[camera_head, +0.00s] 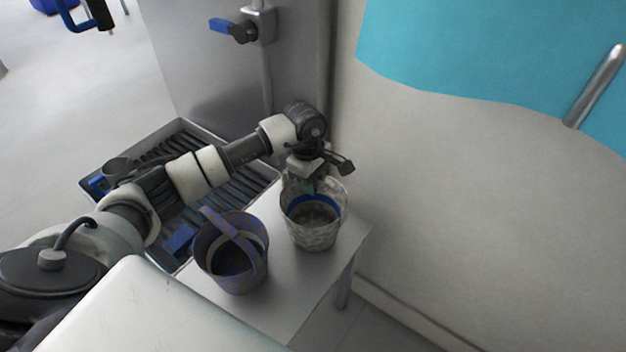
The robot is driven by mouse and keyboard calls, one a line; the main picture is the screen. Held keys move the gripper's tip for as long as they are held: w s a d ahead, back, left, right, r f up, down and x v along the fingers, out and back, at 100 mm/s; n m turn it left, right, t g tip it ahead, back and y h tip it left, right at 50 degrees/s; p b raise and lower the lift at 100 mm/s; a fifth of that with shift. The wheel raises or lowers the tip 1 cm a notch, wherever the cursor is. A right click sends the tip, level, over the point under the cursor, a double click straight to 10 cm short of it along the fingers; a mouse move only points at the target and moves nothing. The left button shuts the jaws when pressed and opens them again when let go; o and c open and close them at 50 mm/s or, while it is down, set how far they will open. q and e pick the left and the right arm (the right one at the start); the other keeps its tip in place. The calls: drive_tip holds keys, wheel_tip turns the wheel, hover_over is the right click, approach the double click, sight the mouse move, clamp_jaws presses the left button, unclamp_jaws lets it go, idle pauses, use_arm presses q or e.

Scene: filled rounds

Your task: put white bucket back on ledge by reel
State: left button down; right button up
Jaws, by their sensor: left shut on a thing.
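The white bucket (317,237) is mottled whitish with a blue band inside and dark grey contents. It is upright over the far right part of a pale ledge (291,290); I cannot tell whether its base touches it. My left gripper (311,182) points down at the bucket's far side and is shut on it, near the rim. The exact grip point is hidden by the gripper. I cannot make out a reel in this view. My right gripper is not in view.
A grey-blue bucket (233,283) with a broad handle stands on the ledge, left of the white one. A grated floor tray (180,135) lies behind my left arm. A blue-handled valve (238,30) sits on the grey panel. The wall (440,200) is close on the right.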

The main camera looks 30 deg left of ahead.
use_arm(q)
drive_tip(key=shift+f, duration=0.2)
drive_tip(key=c, duration=1)
unclamp_jaws()
drive_tip(key=shift+r, duration=0.1)
drive_tip(key=shift+r, duration=0.15)
drive_tip(key=r, duration=0.4)
drive_tip(key=a+r+b, duration=0.1)
drive_tip(key=r, duration=0.3)
drive_tip(key=r+b, duration=0.1)
drive_tip(key=r, duration=0.3)
drive_tip(key=shift+a, duration=0.25)
drive_tip(key=shift+f, duration=0.1)
